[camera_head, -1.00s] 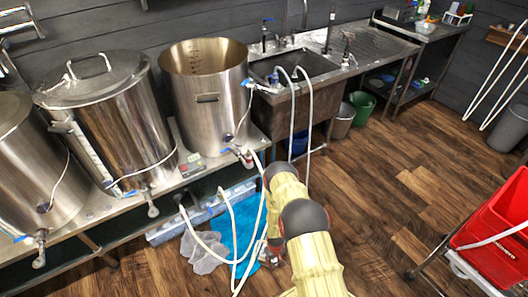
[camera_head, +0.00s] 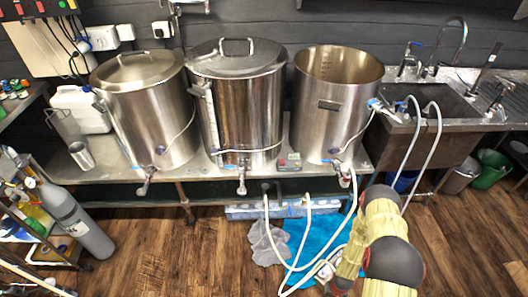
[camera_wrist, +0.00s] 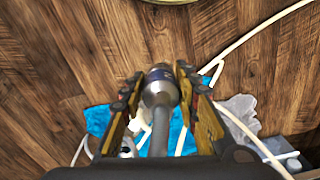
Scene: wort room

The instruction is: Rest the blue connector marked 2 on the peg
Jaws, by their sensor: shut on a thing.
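My gripper (camera_wrist: 165,105) is shut on a silver-grey hose connector (camera_wrist: 158,88) with a dark blue band near its far end. A grey hose (camera_wrist: 160,132) runs from it back between the fingers. No mark 2 can be read on it. In the head view my gripper (camera_head: 342,284) is low over the floor, partly hidden by my arm, and the connector cannot be made out there. A blue-and-white fitting (camera_head: 378,104) is at the right pot's side; its mark is too small to read. I cannot pick out the peg in the current views.
Three steel pots, left (camera_head: 150,105), middle (camera_head: 245,110) and right (camera_head: 325,115), stand on a bench. White hoses (camera_head: 268,225) loop to the floor over a blue sheet (camera_head: 312,240). A sink (camera_head: 450,105) is right. A gas cylinder (camera_head: 80,220) stands left. Middle-left floor is clear.

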